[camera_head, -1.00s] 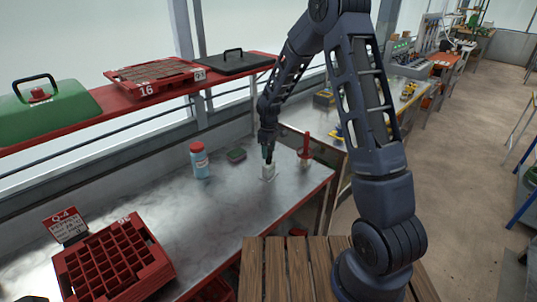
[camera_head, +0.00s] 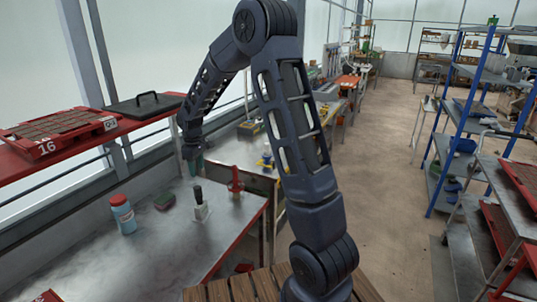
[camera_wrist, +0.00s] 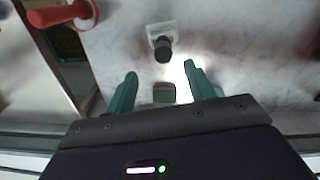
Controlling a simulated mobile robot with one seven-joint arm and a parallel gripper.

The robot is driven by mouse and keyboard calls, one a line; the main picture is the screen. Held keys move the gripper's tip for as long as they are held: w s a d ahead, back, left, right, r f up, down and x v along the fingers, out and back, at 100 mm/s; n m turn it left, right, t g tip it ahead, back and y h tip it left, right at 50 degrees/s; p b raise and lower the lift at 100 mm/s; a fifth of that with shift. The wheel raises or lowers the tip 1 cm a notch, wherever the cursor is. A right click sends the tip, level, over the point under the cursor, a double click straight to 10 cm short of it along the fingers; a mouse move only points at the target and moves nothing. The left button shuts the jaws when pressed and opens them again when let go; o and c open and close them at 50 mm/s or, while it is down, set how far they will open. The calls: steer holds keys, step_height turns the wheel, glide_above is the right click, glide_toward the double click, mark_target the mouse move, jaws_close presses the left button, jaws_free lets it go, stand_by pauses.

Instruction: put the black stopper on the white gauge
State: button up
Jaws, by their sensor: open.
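The black stopper (camera_head: 198,194) stands upright on top of the white gauge (camera_head: 201,212), which is on the metal bench. The wrist view shows the dark round stopper (camera_wrist: 163,50) against the white gauge (camera_wrist: 160,29), beyond my fingertips. I cannot tell how deeply the stopper is seated. My gripper (camera_head: 196,171) is above and behind the stopper, apart from it. Its teal fingers are spread and empty in the wrist view (camera_wrist: 160,70).
A red-handled tool (camera_head: 235,183) stands close right of the gauge. A blue bottle with a red cap (camera_head: 123,214) and a small green block (camera_head: 164,201) are to the left. A red shelf with a tray (camera_head: 60,130) runs behind.

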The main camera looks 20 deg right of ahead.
steer(key=s+d+r+m+t, duration=0.1)
steer(key=s+d+r+m, duration=0.2)
steer(key=s+d+r, duration=0.5)
steer(key=s+d+r+m+t, duration=0.1)
steer(key=s+d+r+m, duration=0.3)
steer(key=s+d, duration=0.5)
steer(key=s+d+r+m+t, duration=0.2)
steer(key=s+d+r+m, duration=0.2)
steer(key=s, duration=1.2)
steer(key=shift+d+r+m, duration=0.3)
steer(key=shift+d+r, duration=1.25)
steer(key=shift+d, duration=0.9)
